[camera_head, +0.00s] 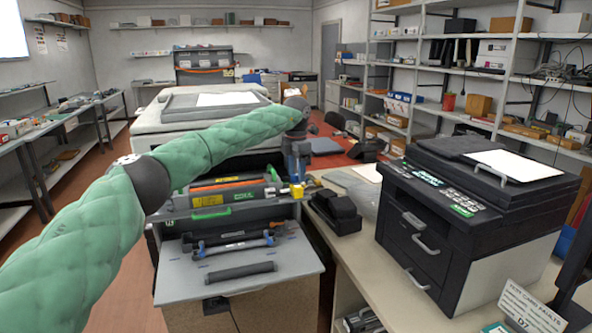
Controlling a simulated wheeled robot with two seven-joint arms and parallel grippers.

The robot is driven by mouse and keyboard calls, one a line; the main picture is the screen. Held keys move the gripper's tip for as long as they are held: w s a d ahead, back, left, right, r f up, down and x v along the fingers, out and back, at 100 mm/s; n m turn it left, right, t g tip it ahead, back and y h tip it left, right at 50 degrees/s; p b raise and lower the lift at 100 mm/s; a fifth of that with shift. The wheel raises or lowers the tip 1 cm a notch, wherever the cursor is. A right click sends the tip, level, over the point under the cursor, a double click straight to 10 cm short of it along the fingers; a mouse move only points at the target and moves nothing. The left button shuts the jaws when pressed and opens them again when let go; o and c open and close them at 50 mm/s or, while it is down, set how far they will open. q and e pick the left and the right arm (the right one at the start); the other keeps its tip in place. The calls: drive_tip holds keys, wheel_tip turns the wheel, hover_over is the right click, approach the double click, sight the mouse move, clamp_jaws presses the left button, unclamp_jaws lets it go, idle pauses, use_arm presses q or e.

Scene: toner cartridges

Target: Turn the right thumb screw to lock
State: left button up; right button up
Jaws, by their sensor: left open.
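My left arm, in a green padded sleeve, reaches across from the left. Its gripper (296,178) points down at the right end of the open printer's cartridge bay, and its jaws are open. A small yellow part (297,191) sits right at the fingertips, at the bay's right front corner. I cannot tell whether the fingers touch it, or whether it is the right thumb screw. An orange-topped cartridge (228,181) and a green handle (211,214) show in the bay to the left. The left thumb screw cannot be made out. My right gripper is out of view.
A grey shelf (190,284) in front of the bay holds dark rollers (240,271). A black device (335,211) stands close to the right of the bay. A black printer (470,200) stands on the right-hand table, with a small sign (527,306) in front.

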use_arm(q)
drive_tip(key=shift+f, duration=0.3)
drive_tip(key=c, duration=1)
